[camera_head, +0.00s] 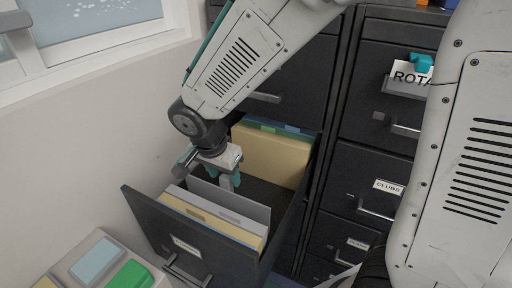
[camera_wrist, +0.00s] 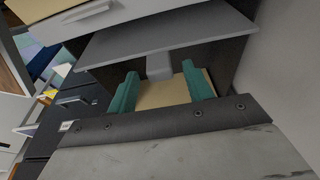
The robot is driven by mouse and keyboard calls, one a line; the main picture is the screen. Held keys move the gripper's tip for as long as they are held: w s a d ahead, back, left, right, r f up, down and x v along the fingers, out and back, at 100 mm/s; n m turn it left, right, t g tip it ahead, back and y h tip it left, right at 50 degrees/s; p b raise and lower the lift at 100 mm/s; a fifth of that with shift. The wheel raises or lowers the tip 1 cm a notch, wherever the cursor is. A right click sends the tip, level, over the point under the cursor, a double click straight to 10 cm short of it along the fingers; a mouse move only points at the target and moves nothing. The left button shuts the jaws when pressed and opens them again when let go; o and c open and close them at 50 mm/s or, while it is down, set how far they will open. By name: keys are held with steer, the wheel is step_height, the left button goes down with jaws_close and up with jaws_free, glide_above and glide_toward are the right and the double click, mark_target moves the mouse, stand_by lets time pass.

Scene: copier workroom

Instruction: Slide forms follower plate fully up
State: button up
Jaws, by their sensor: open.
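The follower plate (camera_head: 240,205) is a grey upright sheet in the open file drawer, just behind the folders at the drawer's front. In the wrist view the plate (camera_wrist: 165,32) spans the top, with a small light-grey block (camera_wrist: 158,66) below its edge, between my fingers. My gripper (camera_head: 228,182) reaches down into the drawer on the rear side of the plate. Its teal fingers (camera_wrist: 160,70) are apart, one on each side of the block. Whether they touch it I cannot tell. The plate's lower part is hidden.
The open drawer (camera_head: 160,230) holds front folders (camera_head: 185,207) and tan folders (camera_head: 270,155) at the rear, with a bare gap between. The wall is close on the left. A box with a green item (camera_head: 130,275) stands at lower left. More cabinet drawers (camera_head: 375,180) are at right.

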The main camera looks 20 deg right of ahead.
steer(key=shift+r, duration=1.95)
steer(key=v, duration=0.8)
steer(key=s+d+r+n+y, duration=0.1)
steer(key=s+d+n+y, duration=0.1)
steer(key=s+d+n, duration=0.8)
steer(key=s+d, duration=0.6)
steer(key=s, duration=0.2)
steer(key=shift+s+d+r, duration=0.2)
